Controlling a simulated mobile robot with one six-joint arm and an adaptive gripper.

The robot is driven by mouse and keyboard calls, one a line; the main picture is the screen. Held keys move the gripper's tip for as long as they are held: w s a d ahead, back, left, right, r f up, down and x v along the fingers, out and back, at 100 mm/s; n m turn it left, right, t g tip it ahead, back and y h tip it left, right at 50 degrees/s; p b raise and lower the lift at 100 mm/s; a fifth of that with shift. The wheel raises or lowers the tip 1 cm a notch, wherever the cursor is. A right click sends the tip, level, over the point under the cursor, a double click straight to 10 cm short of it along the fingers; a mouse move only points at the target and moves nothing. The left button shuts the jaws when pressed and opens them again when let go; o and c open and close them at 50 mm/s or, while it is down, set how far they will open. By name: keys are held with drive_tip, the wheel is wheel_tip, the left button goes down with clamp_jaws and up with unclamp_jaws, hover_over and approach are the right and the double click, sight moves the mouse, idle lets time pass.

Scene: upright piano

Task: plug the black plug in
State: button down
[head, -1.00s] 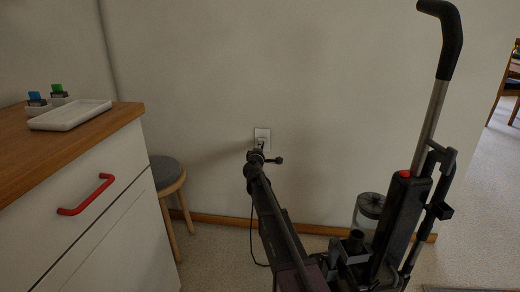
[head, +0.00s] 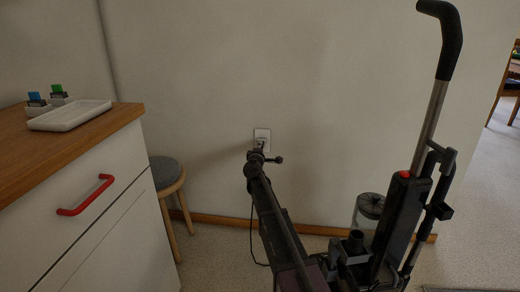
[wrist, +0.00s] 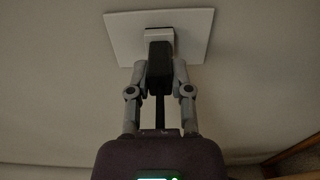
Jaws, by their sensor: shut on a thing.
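The black plug (wrist: 160,68) is between the fingers of my gripper (wrist: 160,72) in the wrist view, with its cord running back toward my wrist. My gripper is shut on it. The plug's front end is right at the socket on the white wall plate (wrist: 120,32). The wall plate also shows in the head view (head: 262,134), with my gripper (head: 260,147) just in front of its lower part. The plug's prongs are hidden, so I cannot tell how far in they are.
A white cabinet with a red handle (head: 86,196) and wooden top stands at left, carrying a white tray (head: 70,115). A round stool (head: 166,172) stands beside it. An upright vacuum cleaner (head: 402,215) stands at right. A dark cord (head: 252,235) hangs near my arm.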

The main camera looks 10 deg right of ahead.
idle(0.3)
drive_tip(key=shift+c, duration=2.3)
unclamp_jaws()
drive_tip(key=v, duration=1.2)
drive_tip(key=shift+d+r, duration=0.1)
